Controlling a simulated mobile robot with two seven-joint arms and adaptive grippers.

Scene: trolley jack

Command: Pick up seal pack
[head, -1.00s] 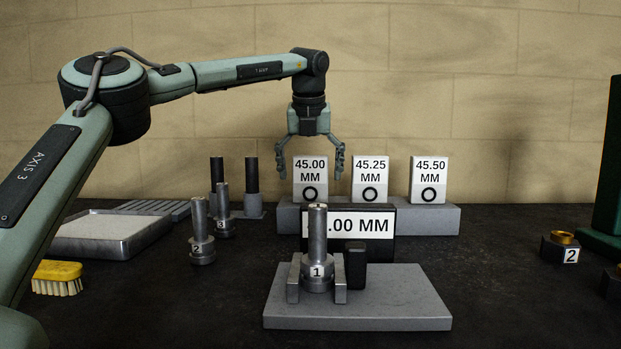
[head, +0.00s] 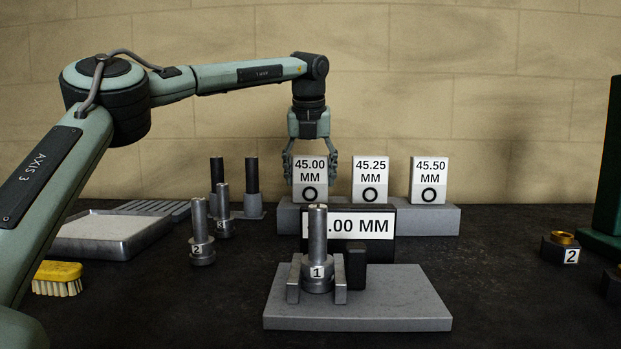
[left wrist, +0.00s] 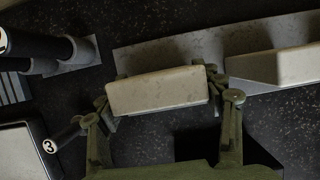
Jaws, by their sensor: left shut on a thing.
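Three white seal packs stand in a row on a grey block (head: 448,221): the 45.00 MM pack (head: 310,190), the 45.25 MM pack (head: 370,180) and the 45.50 MM pack (head: 428,181). My left gripper (head: 310,170) points down and is shut on the 45.00 MM pack, with a finger on each side. In the left wrist view the same pack (left wrist: 157,92) lies between the fingertips, its top facing the camera. I cannot tell whether it has left the block. My right gripper is not in view.
A black display (head: 365,224) reading "00 MM", partly covered, stands in front of the block. Piston rod 1 (head: 317,250) stands on a grey base plate (head: 400,310). Cylinders 2 (head: 202,240) and 3 (head: 223,212) stand left, near a tray (head: 112,236) and yellow brush (head: 58,278).

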